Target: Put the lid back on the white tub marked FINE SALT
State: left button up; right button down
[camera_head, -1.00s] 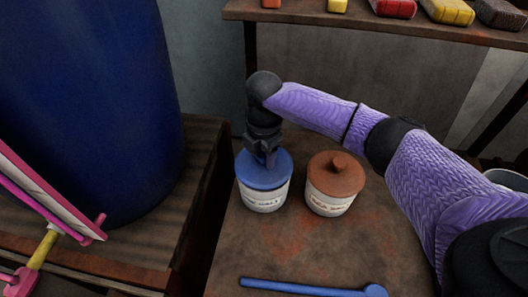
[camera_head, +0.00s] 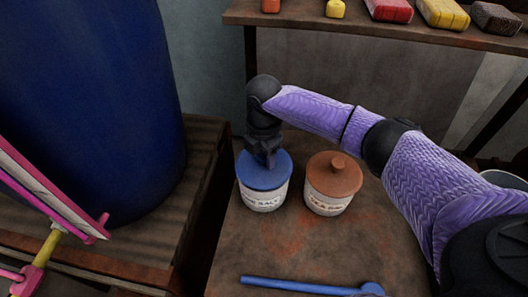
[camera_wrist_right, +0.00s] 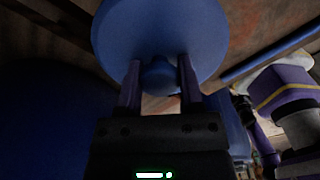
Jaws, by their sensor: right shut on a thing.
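The white tub marked FINE SALT (camera_head: 264,198) stands upright at the back left of the brown table. The blue lid (camera_head: 256,177) lies over its mouth and looks about level. I cannot tell whether it is fully seated. My right gripper (camera_head: 268,160) is above the tub, pointing down, shut on the lid's knob. In the right wrist view the lid (camera_wrist_right: 160,28) and its knob (camera_wrist_right: 160,76) show, with the knob between the two fingers. The fingers hide part of the knob. My left gripper is not in view.
A white tub with a brown lid (camera_head: 334,176) stands close to the right. A blue long-handled tool (camera_head: 300,286) lies at the table's front. A big blue vat (camera_head: 90,110) stands left, near a pink and yellow device (camera_head: 50,235). A shelf with coloured blocks (camera_head: 390,9) is behind.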

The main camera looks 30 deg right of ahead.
dwell(0.5)
jog(key=shift+f, duration=0.15)
jog(key=shift+p, duration=0.3)
dwell(0.5)
jog(key=shift+c, duration=0.7)
grip_release()
jog(key=shift+o, duration=0.7)
